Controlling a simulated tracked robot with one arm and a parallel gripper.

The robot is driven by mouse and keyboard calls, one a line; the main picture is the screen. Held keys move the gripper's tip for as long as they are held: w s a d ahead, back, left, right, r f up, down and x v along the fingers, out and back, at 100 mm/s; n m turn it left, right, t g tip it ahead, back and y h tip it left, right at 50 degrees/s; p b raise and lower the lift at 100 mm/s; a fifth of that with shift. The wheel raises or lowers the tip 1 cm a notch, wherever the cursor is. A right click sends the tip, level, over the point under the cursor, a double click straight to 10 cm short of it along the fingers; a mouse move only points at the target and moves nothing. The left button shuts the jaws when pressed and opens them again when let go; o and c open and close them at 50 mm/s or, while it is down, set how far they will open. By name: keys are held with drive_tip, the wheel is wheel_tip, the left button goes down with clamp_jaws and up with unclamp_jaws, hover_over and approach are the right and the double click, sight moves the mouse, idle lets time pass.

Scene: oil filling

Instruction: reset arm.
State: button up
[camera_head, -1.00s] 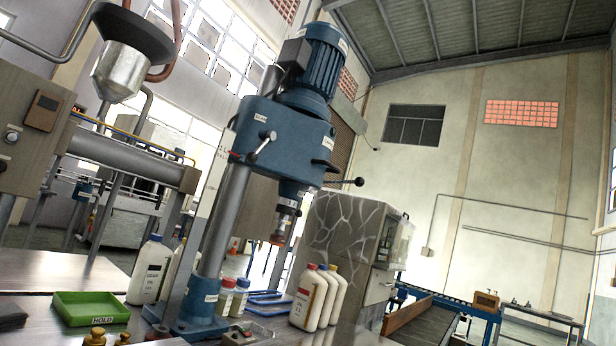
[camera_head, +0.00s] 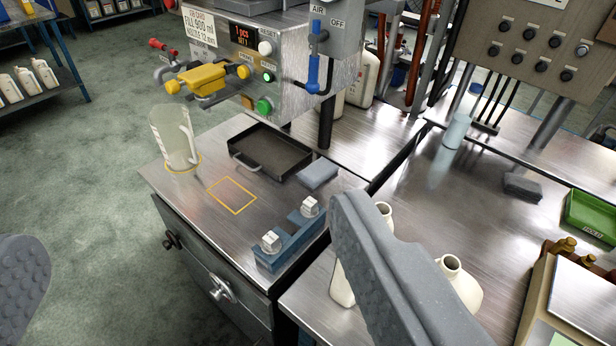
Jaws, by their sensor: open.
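My gripper (camera_head: 188,222) is open, its two grey padded fingers far apart at the lower left and lower right of the camera view. Nothing is between the fingertips except the view of the bench and floor beyond. The right finger covers part of a cream bottle (camera_head: 342,286). A second open-necked cream bottle (camera_head: 462,290) stands just right of that finger. I cannot tell how far the fingers are from the bottles.
The filling machine (camera_head: 300,75) has a yellow clamp (camera_head: 208,78). A green tray (camera_head: 590,215) is at the right. Green floor lies open left.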

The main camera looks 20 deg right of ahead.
drive_tip(key=shift+r, duration=0.1)
wheel_tip(320, 180, up, 7)
drive_tip(key=p, duration=0.7)
idle(0.7)
